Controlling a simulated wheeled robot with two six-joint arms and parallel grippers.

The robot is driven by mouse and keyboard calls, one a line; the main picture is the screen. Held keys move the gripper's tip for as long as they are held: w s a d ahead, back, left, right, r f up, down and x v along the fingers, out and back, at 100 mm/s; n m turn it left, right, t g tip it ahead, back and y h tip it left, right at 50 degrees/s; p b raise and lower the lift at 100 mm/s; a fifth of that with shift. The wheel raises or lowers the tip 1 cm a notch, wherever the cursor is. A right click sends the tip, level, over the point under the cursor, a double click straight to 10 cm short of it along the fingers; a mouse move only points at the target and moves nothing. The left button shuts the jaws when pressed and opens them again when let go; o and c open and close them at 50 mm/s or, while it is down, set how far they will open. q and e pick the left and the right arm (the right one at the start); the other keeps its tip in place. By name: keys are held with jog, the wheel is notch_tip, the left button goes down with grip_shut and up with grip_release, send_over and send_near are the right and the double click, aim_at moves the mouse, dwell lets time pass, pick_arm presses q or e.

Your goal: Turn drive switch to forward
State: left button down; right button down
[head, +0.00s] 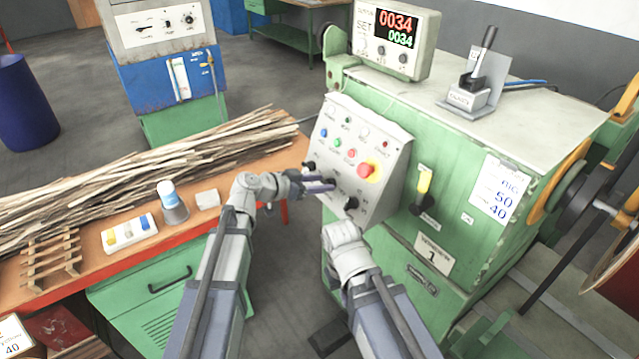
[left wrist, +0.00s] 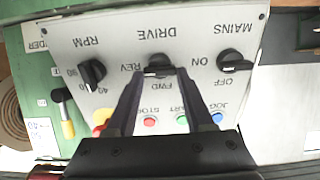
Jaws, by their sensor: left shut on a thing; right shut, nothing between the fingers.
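The drive switch is a black knob (left wrist: 158,63) under the DRIVE label on the sloped grey control panel (head: 380,147). The panel appears upside down in the left wrist view, with REV left of the knob and FWD below it there. My left gripper (head: 328,184) is at this knob, its two dark fingers (left wrist: 162,74) shut on it from either side. The fingers partly cover the knob, so I cannot tell exactly where it points. My right gripper (head: 343,234) is below the panel in the head view, shut and empty, its fingertips hard to make out.
The mains knob (left wrist: 235,63) and RPM knob (left wrist: 92,73) flank the drive knob closely. A red emergency button (head: 367,170) and several coloured buttons share the panel. An orange bench (head: 180,222) with wooden strips stands left. A yellow-handled lever (head: 424,181) is right of the panel.

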pick_arm(q)
jog(key=shift+n, duration=0.4)
jog(key=n, duration=0.3)
jog(key=shift+w+a+n, duration=0.1)
jog(key=shift+n, duration=0.3)
jog(key=n, duration=0.4)
jog(key=shift+f+n, duration=0.1)
jog(key=shift+n, duration=0.2)
jog(key=n, duration=0.4)
jog(key=shift+a, duration=0.1)
jog(key=shift+f+n+b, duration=0.15)
jog(key=shift+n+b, duration=0.2)
jog(key=shift+n, duration=2.15)
jog(key=shift+c, duration=1.4)
grip_release()
